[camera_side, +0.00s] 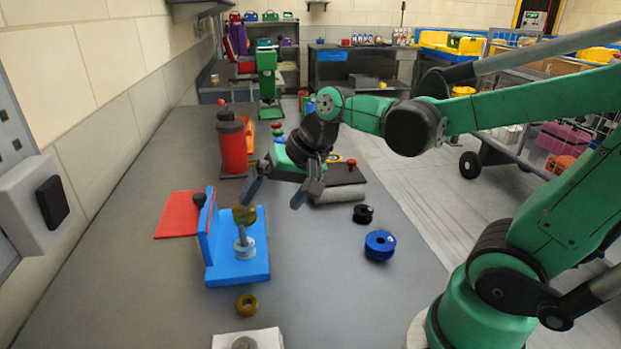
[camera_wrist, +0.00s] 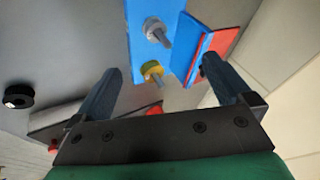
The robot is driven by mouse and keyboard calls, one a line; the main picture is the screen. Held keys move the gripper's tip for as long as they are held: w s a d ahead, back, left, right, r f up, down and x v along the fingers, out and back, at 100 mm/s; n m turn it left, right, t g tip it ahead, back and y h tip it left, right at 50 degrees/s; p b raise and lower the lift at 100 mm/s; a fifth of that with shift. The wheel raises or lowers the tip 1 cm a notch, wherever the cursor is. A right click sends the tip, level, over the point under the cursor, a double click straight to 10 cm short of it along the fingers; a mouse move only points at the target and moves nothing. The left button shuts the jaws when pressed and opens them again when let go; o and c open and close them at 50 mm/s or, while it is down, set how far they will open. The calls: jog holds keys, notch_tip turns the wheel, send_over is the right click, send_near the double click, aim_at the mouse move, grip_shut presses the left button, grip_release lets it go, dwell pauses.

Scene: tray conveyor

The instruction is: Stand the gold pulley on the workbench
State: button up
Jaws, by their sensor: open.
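A blue stand (camera_side: 250,268) with a base and an upright wall sits on the grey workbench (camera_side: 340,300). A gold pulley (camera_side: 245,215) shows at the stand, above and behind a light grey pulley (camera_side: 245,247) with a peg. The wrist view shows the gold pulley (camera_wrist: 151,69) around a grey peg, with the grey pulley (camera_wrist: 154,26) beside it. A darker brown-gold ring (camera_side: 246,305) lies on the bench in front of the stand. My gripper (camera_side: 273,196) is open and empty, above the bench near the gold pulley, which shows between its fingers (camera_wrist: 161,66) but apart from them.
A red plate (camera_side: 177,215) adjoins the stand's left side. A blue pulley (camera_side: 380,245) and a black pulley (camera_side: 363,214) lie to the right. A red cylinder (camera_side: 232,148) stands farther back. A white block (camera_side: 262,338) is at the front. The bench's right front is clear.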

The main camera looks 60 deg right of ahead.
jog(key=s+n, duration=0.1)
jog(key=s+n+h, duration=0.1)
jog(key=s+n, duration=0.1)
jog(key=n, duration=0.1)
jog(key=shift+a+f+t, duration=0.1)
jog(key=shift+a+t, duration=0.15)
jog(key=shift+t, duration=0.15)
jog(key=shift+o, duration=0.2)
jog(key=shift+s+f+n+t+h, duration=0.15)
jog(key=shift+s+n+t+h, duration=0.3)
jog(key=shift+n, duration=0.75)
jog(key=shift+s+g, duration=0.1)
jog(key=shift+g, duration=0.15)
